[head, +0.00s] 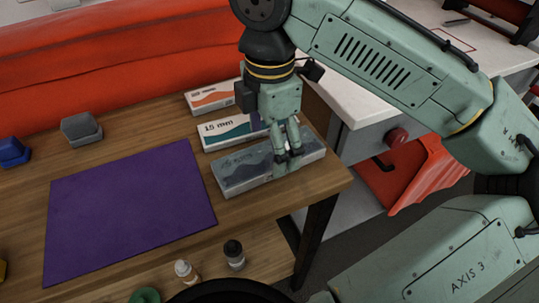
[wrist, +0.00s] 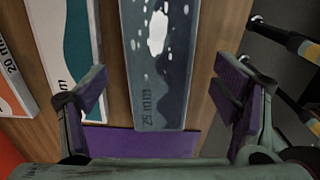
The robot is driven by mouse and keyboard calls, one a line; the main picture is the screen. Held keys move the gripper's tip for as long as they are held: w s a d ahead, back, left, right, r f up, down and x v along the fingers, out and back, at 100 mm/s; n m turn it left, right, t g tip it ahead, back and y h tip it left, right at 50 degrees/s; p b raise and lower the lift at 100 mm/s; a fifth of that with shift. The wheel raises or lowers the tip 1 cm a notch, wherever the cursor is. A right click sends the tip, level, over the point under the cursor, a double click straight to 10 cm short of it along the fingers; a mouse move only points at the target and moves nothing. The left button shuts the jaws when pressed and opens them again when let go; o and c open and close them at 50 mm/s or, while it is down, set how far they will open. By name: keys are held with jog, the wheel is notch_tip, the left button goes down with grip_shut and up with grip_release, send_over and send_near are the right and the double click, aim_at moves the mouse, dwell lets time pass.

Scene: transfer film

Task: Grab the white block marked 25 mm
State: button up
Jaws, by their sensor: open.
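The block marked 25 mm (head: 240,173) lies flat near the table's right edge; its top looks grey-blue rather than plain white. In the wrist view this block (wrist: 158,100) shows its "25 mm" print, a darker wavy band and bright white glare. My gripper (head: 287,160) points down over the block's right part in the head view. In the wrist view my gripper (wrist: 160,85) is open, with one purple-padded finger on each side of the block and gaps to both. Whether the fingertips are below the block's top is unclear.
A white and teal block marked 15 mm (head: 222,134) lies beside it. A white and orange block (head: 210,98), marked 20 mm in the wrist view (wrist: 12,60), lies beyond. A purple mat (head: 130,210) lies left; two small bottles (head: 235,257) stand in front.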

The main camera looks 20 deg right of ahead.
aim_at(270, 159)
jog(key=shift+f, duration=1.3)
jog(key=shift+c, duration=0.4)
jog(key=c, duration=1.3)
